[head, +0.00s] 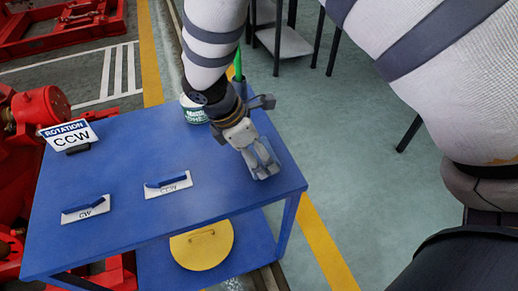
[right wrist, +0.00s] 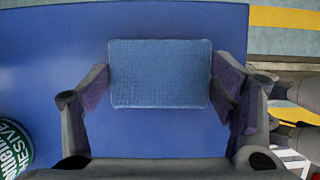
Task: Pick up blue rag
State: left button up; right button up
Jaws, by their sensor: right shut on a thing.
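The blue rag (right wrist: 160,74) is a flat, textured light-blue rectangle on the blue table (head: 120,160), seen in the right wrist view. My right gripper (right wrist: 160,84) has one finger against each side edge of the rag and is shut on it. In the head view the right gripper (head: 262,173) reaches down to the table's right end, and the rag is mostly hidden by the fingers. I cannot tell whether the rag is lifted off the table. My left gripper is not in view.
A white and green adhesive can (head: 194,109) stands behind the gripper on the table. CW (head: 86,209) and CCW (head: 168,185) plates with blue handles lie at the front. A rotation sign (head: 68,135) is at left beside red machinery. A yellow disc (head: 202,246) lies below.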

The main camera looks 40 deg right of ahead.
notch_tip(320, 180, up, 4)
jog(key=shift+f+p, duration=0.15)
jog(key=shift+p, duration=0.2)
jog(key=s+r, duration=0.1)
jog(key=s+r+p, duration=0.1)
jog(key=r, duration=0.1)
jog(key=s+r, duration=0.1)
jog(key=r, duration=0.1)
jog(key=shift+s+a+p, duration=0.15)
jog(key=shift+s+p, duration=0.15)
jog(key=shift+s, duration=0.05)
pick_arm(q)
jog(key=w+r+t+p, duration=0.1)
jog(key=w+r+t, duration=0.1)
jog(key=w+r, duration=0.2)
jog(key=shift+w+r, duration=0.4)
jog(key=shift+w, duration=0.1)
pick_arm(e)
jog(key=s+r, duration=0.4)
jog(key=s, duration=0.6)
jog(key=shift+a+r, duration=0.25)
jog(key=shift+a, duration=0.2)
jog(key=shift+s, duration=0.1)
